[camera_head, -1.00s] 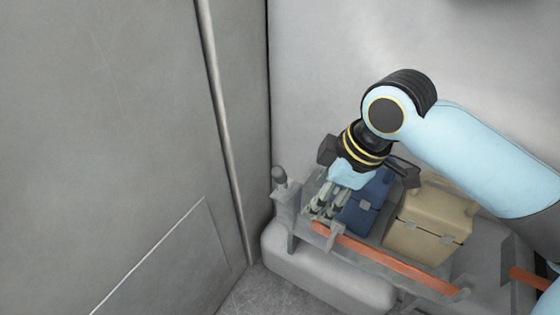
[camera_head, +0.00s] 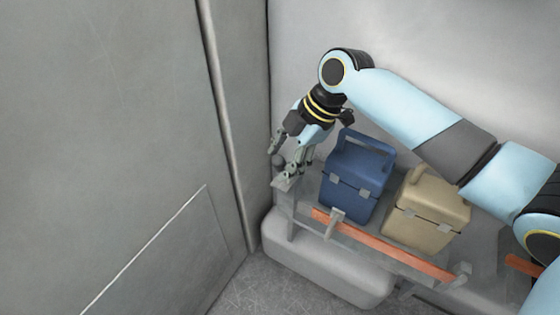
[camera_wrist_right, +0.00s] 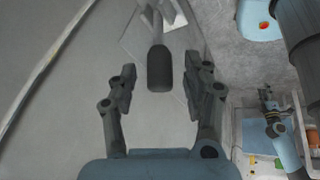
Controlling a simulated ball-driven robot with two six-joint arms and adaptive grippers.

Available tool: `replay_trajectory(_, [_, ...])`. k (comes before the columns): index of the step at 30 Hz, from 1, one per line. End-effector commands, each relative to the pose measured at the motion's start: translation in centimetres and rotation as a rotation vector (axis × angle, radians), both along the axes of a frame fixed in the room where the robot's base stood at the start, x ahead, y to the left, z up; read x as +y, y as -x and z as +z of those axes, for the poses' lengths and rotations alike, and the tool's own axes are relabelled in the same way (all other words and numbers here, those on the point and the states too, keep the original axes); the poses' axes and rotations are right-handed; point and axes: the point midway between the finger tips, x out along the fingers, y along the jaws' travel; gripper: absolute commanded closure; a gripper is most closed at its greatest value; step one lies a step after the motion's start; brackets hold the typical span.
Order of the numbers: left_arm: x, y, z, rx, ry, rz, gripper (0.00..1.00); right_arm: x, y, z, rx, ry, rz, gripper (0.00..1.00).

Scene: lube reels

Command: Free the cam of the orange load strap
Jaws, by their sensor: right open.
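The orange load strap (camera_head: 385,246) runs along the front of a grey rack, across a blue case and a beige case. A small grey upright piece (camera_head: 335,217) stands on the strap near its left end; I cannot tell if it is the cam. A dark knob on a thin stem (camera_head: 277,160) stands at the rack's left corner. My right gripper (camera_head: 284,163) is open at this knob and partly covers it. In the right wrist view the dark knob (camera_wrist_right: 159,69) appears between the open fingers (camera_wrist_right: 165,82), with gaps on both sides.
The blue case (camera_head: 356,178) and the beige case (camera_head: 430,209) stand on the rack (camera_head: 400,262) behind the strap. Another orange strap piece (camera_head: 523,265) shows at the right. A grey wall panel (camera_head: 120,130) closes off the left. Bare floor (camera_head: 250,288) lies in front.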

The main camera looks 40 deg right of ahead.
Motion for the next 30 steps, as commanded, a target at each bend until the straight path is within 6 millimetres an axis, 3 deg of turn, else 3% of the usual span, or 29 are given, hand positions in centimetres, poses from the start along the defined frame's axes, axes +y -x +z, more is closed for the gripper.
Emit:
replay_trajectory(6, [0.02,0.00,-0.06,0.000,0.000,0.000,0.60,0.60,-0.44,-1.42,0.000,0.000,0.000,0.51])
replay_trajectory(14, [0.04,0.01,-0.06,0.000,0.000,0.000,0.60,0.61,-0.45,-1.48,-0.001,0.000,0.001,0.52])
replay_trajectory(25, [0.07,0.02,-0.06,0.000,-0.001,0.000,0.60,0.60,-0.43,-1.48,0.000,0.000,0.000,1.00])
replay_trajectory(30, [0.07,0.03,-0.06,0.000,-0.001,0.000,0.60,0.59,-0.41,-1.48,0.000,0.000,0.000,1.00])
